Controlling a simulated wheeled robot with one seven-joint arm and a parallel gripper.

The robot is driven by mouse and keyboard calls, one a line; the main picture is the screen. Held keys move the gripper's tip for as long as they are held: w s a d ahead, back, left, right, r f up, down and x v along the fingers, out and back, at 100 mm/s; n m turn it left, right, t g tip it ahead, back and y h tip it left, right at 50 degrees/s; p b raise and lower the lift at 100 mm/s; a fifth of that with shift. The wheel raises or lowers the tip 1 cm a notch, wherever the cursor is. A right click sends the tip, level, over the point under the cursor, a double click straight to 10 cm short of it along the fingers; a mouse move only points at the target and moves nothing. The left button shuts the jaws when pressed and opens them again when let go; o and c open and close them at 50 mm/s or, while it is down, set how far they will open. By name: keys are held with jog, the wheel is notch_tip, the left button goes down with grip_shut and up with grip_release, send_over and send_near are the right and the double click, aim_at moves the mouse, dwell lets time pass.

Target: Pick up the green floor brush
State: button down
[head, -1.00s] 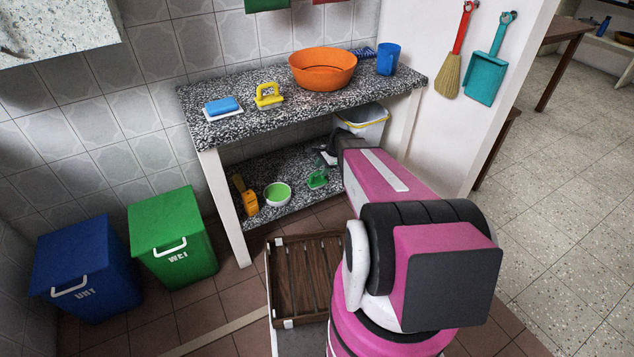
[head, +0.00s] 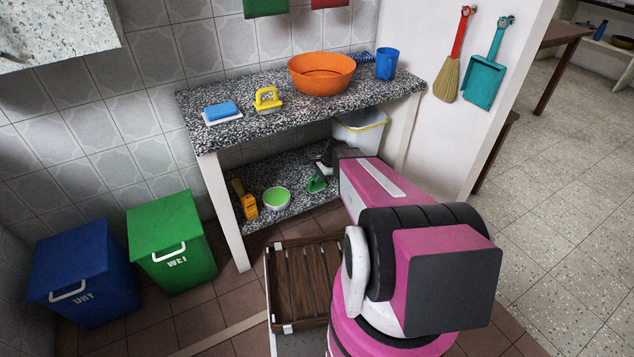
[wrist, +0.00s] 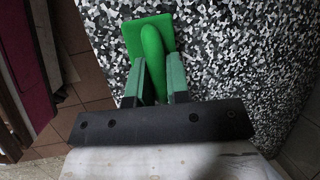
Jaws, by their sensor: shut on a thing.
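The green floor brush (head: 316,184) is at the lower speckled shelf (head: 290,170), right of the green and white bowl. My gripper (head: 324,165) reaches in under the upper counter and is at the brush. In the wrist view the brush shows a flat green block (wrist: 138,34) and a rounded green handle (wrist: 152,48). The gripper's two fingers (wrist: 155,88) are shut on the handle, one on each side. The brush looks tilted in the head view; I cannot tell whether it is clear of the shelf. Its bristles are hidden.
A white bucket (head: 358,138) stands behind my arm. The speckled counter (head: 290,116) is overhead. A slatted wooden crate (head: 302,283) sits in front.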

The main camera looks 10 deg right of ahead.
jog(key=shift+r, duration=0.55)
jog(key=r, duration=0.2)
jog(key=s+a+r, duration=0.1)
jog(key=r, duration=0.1)
jog(key=s+a+r, duration=0.5)
jog(key=a+r, duration=0.1)
jog(key=a, duration=0.2)
jog(key=shift+s+a, duration=0.25)
jog(key=shift+a, duration=0.1)
